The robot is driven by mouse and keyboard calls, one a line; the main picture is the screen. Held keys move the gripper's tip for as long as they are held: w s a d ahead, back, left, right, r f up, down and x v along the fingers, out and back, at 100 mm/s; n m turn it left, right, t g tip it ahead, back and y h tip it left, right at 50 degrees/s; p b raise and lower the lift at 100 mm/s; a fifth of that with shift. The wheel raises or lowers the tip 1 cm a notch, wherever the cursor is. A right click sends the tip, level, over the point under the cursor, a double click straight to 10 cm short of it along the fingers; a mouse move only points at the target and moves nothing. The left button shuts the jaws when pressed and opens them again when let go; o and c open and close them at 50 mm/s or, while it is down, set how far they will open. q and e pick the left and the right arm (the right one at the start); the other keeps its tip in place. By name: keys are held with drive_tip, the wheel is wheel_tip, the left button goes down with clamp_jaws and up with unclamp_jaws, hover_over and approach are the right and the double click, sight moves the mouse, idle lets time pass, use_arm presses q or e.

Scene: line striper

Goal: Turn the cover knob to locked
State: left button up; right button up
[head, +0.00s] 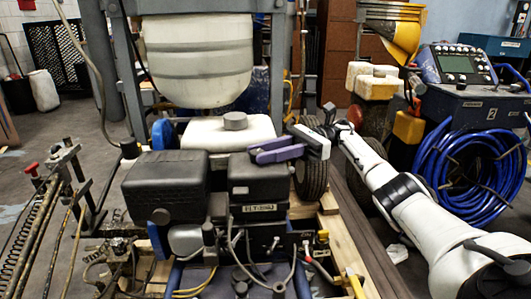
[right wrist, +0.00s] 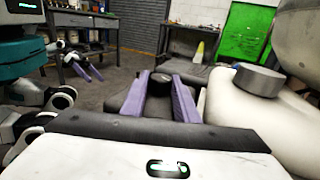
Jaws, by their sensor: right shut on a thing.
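The black engine cover (head: 258,175) is a boxy housing in the middle of the head view. Its dark round knob (right wrist: 161,77) shows in the right wrist view, on top of the cover. My right gripper (head: 254,151) reaches in from the right, its purple fingers low over the cover top. In the right wrist view, the right gripper (right wrist: 159,84) has one finger on each side of the knob and is shut on it. The gripper hides the knob in the head view, and no lock mark is readable. My left gripper (right wrist: 89,72) shows small in the right wrist view, fingers apart and empty, away from the cover.
A white tank (head: 230,132) with a grey cap stands just behind the cover, close to my right gripper. A larger black housing (head: 165,185) is at its left. A wheel (head: 311,178) is under my right wrist. Cables hang in front of the engine.

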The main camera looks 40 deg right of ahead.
drive_tip(key=shift+a+f, duration=0.1)
idle(0.3)
drive_tip(key=o, duration=1.1)
drive_tip(key=shift+s+m+t+h, duration=0.1)
drive_tip(key=shift+m+t+h, duration=0.2)
drive_tip(key=shift+m+t, duration=0.35)
